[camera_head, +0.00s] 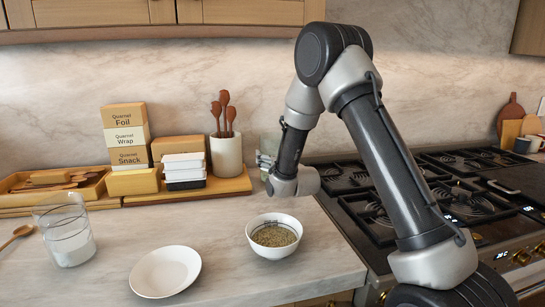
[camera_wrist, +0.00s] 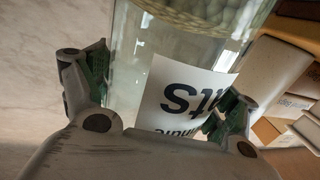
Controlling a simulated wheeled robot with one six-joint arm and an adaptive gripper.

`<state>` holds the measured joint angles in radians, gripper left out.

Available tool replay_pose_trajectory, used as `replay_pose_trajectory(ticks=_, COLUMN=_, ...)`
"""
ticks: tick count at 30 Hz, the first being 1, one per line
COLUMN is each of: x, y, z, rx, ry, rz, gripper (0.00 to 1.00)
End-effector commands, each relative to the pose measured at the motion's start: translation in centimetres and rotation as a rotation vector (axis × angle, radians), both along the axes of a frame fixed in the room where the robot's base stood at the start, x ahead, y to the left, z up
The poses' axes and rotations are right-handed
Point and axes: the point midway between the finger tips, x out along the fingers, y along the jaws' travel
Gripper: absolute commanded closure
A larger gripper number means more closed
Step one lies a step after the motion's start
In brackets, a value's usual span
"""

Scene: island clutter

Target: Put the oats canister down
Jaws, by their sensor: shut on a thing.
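The oats canister is a clear glass jar with a white label, and it fills the middle of the wrist view (camera_wrist: 135,62). The label's lettering appears upside down there, and pale contents show at the top of the picture. My gripper (camera_wrist: 160,100) is shut on the canister, with a dark green finger pad on each side. In the head view my gripper (camera_head: 266,160) is at the back of the counter, left of the stove, mostly behind my arm.
A utensil crock (camera_head: 226,156) and stacked boxes (camera_head: 127,135) stand left of my gripper. A bowl of greenish grain (camera_head: 274,236), a white plate (camera_head: 166,271) and a glass jar (camera_head: 68,237) stand in front. The stove (camera_head: 440,185) is right. Counter between crock and plate is clear.

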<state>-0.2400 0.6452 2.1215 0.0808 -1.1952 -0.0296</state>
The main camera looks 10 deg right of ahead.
Motion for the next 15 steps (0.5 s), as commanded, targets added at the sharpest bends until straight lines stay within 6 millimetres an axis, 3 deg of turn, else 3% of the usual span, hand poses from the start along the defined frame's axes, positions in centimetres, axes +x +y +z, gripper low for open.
replay_pose_trajectory(ticks=15, x=0.02, y=0.00, z=-0.51, rx=0.000, ry=0.000, rz=0.000, gripper=0.42)
